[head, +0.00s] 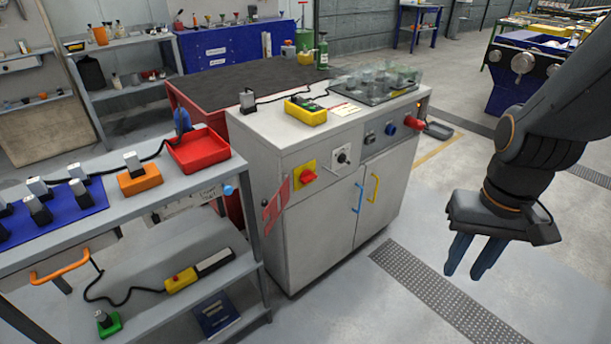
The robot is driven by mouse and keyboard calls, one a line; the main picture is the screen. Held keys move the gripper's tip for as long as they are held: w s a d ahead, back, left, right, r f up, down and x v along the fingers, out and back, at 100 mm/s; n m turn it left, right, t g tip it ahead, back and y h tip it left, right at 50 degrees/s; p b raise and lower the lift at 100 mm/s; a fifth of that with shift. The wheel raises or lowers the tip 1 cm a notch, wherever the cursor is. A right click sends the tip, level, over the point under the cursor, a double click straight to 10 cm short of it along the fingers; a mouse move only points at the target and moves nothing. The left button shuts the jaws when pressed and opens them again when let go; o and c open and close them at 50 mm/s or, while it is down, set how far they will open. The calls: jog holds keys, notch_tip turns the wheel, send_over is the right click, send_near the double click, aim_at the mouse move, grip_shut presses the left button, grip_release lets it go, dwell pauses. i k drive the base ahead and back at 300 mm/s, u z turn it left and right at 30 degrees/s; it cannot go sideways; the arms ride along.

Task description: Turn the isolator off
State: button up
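The isolator is most likely the red rotary handle (308,176) on a square yellow plate on the upper front of the grey cabinet (310,225). The handle looks roughly level and slightly tilted; its exact position and any markings are too small to read. Beside it on the right is a black knob (342,157) on a pale plate. My gripper (464,272) hangs at the right, pointing down, well apart from the cabinet. Its two blue fingers have a gap between them and nothing in it.
A shelf bench (245,196) stands close on the left. Floor before the cabinet is clear.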

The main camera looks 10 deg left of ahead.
aim_at(307, 176)
jog(key=u, duration=1.65)
jog(key=k, duration=0.8)
jog(key=z, duration=1.15)
jog(key=i, duration=0.5)
jog(key=u, duration=0.1)
